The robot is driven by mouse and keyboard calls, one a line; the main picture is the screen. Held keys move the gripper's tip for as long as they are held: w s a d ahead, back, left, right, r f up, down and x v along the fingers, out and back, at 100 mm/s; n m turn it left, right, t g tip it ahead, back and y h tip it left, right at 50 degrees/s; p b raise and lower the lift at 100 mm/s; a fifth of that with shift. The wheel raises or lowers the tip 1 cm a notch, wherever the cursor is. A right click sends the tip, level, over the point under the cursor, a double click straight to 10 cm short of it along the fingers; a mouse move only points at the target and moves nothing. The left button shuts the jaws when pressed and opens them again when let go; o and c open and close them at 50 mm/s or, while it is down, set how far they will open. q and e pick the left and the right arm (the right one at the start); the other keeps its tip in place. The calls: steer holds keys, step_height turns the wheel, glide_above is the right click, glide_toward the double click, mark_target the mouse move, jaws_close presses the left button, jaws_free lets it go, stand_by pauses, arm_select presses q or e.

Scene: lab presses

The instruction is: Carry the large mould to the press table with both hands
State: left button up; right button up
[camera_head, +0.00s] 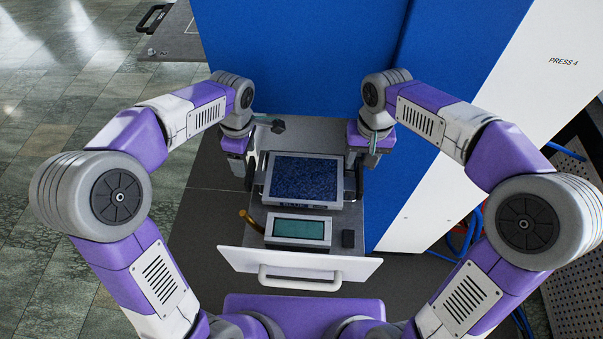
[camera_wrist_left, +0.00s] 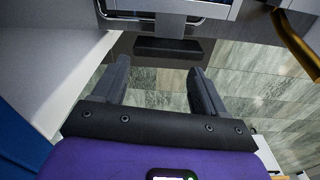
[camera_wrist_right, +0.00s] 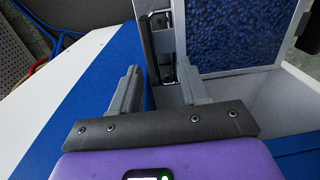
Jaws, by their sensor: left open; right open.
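The large mould (camera_head: 304,180) is a pale metal frame filled with blue granules. It sits level on a grey surface in front of the blue press. My left gripper (camera_head: 243,172) is at its left side and my right gripper (camera_head: 357,172) at its right side. Both are open and empty. In the left wrist view a black handle (camera_wrist_left: 170,48) of the mould lies just beyond my left fingertips (camera_wrist_left: 158,68). In the right wrist view another black handle (camera_wrist_right: 147,48) lies just beyond my right fingertips (camera_wrist_right: 158,72). I cannot tell whether either handle is between the fingers.
A white front panel with a handle (camera_head: 300,278) is nearest me. The blue press (camera_head: 300,60) rises behind. Floor is clear at left.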

mark_target(260, 177)
steer(key=shift+w+d+f+m+h, duration=0.1)
steer(key=shift+w+d+m+h, duration=0.25)
steer(key=shift+d, duration=0.3)
arm_select(q)
steer(key=d+r, duration=0.1)
steer(key=s+d+r+n, duration=0.1)
steer(key=d, duration=0.1)
steer(key=shift+d+h, duration=0.1)
steer(key=shift+h, duration=0.2)
steer(key=shift+s, duration=0.1)
steer(key=shift+f, duration=0.2)
arm_select(e)
steer(key=shift+f, duration=0.2)
arm_select(q)
steer(key=shift+f, duration=3.6)
arm_select(e)
steer(key=shift+f, duration=3.6)
steer(key=shift+c, duration=0.2)
arm_select(q)
steer(key=c, duration=0.7)
arm_select(e)
steer(key=c, duration=0.7)
arm_select(q)
jaws_close()
arm_select(e)
jaws_close()
